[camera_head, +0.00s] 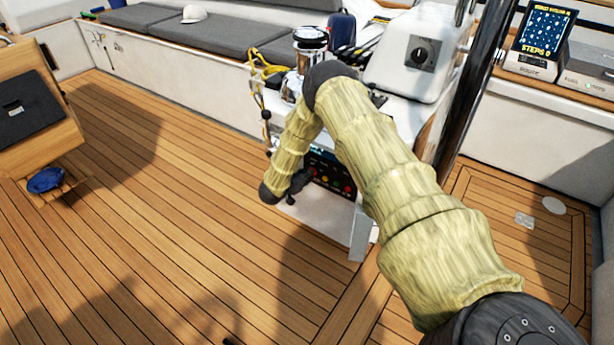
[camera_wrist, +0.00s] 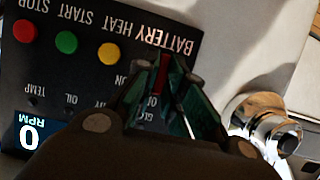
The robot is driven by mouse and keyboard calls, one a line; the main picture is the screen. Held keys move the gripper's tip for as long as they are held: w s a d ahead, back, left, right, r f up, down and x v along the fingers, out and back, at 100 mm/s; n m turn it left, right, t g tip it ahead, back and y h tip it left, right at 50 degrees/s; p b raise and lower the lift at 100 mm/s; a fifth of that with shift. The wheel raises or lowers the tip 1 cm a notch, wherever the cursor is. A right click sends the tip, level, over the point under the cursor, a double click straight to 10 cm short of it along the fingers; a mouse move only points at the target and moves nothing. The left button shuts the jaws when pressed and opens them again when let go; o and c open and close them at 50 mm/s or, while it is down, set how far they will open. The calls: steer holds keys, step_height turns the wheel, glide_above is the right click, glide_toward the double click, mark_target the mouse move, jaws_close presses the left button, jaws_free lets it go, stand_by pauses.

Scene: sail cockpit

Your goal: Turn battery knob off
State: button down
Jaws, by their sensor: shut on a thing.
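The dark engine panel (camera_wrist: 90,75) fills much of the wrist view and reads upside down. The battery knob (camera_wrist: 163,75) shows as a narrow red piece under the word BATTERY. My gripper (camera_wrist: 168,88) is shut on it, with dark green fingers on either side. The fingers hide most of the knob and some lettering, so I cannot tell its exact setting. In the head view the panel (camera_head: 331,174) is low on the white pedestal, partly behind my arm; my gripper (camera_head: 299,182) is at its left end.
Red (camera_wrist: 24,31), green (camera_wrist: 66,42) and yellow (camera_wrist: 109,53) buttons lie beside the knob. A lit RPM display (camera_wrist: 30,131) sits at the panel's edge. A chrome fitting (camera_wrist: 262,122) stands close to my gripper. The teak deck (camera_head: 150,200) is open to the left.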

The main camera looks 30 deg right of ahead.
steer(key=shift+s+a+f, duration=0.1)
steer(key=shift+a+f, duration=0.05)
steer(key=shift+f, duration=0.1)
steer(key=c, duration=1.6)
jaws_free()
steer(key=shift+o, duration=0.5)
steer(key=shift+r, duration=0.1)
steer(key=v, duration=1.1)
steer(key=shift+s+a+r, duration=0.15)
steer(key=shift+a+r, duration=0.05)
steer(key=shift+a, duration=0.05)
